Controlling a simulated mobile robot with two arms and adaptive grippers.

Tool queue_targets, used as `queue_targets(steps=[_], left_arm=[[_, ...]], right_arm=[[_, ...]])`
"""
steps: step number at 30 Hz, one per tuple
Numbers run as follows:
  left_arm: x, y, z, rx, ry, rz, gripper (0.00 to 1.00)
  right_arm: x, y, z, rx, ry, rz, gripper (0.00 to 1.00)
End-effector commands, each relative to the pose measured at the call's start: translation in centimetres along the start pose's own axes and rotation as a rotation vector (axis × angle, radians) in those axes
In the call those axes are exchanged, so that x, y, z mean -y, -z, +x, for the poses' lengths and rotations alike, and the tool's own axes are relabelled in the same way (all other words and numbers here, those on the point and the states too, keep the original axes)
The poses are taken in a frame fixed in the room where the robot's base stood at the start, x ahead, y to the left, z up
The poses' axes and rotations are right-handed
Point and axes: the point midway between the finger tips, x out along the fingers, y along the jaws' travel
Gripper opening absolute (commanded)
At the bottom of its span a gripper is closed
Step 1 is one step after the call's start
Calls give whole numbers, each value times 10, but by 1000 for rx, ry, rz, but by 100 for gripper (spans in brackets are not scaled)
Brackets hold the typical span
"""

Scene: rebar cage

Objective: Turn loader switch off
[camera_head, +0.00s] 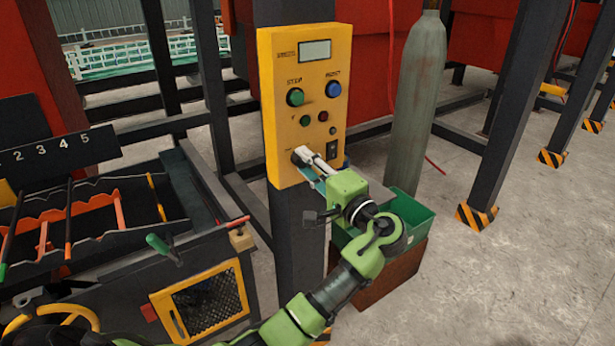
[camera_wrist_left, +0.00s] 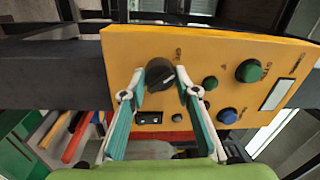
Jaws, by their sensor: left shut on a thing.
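A yellow control panel (camera_head: 306,75) is fixed to a dark post. The loader switch appears to be the black round knob (camera_wrist_left: 159,74) low on this panel; its label is too small to read. My left gripper (camera_head: 301,156) reaches the panel's lower left, and its fingers hide most of the knob in the head view. In the left wrist view, the fingertips of my left gripper (camera_wrist_left: 160,78) lie on either side of the knob, shut on it. The knob shows a pale mark on its face. My right gripper is not in view.
The panel also holds a green button (camera_head: 295,97), a blue button (camera_head: 334,89), a display (camera_head: 315,50) and a black rocker switch (camera_head: 332,150). A grey gas cylinder (camera_head: 418,100) and a green bin (camera_head: 408,215) stand to the right. Open floor lies further right.

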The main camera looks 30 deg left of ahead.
Motion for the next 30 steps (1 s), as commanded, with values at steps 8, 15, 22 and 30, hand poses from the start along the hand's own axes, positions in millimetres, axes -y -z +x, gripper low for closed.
queue_targets(steps=[8, 15, 22, 30], left_arm=[[-4, 0, -1, 7, -4, -69, 7], [-3, 0, -1, 7, -4, -80, 7], [-3, 0, -1, 7, -5, -80, 7], [-2, 0, 0, 6, -2, -80, 46]], right_arm=[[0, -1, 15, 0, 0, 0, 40], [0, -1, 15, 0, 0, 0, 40], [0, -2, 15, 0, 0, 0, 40], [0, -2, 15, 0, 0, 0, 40]])
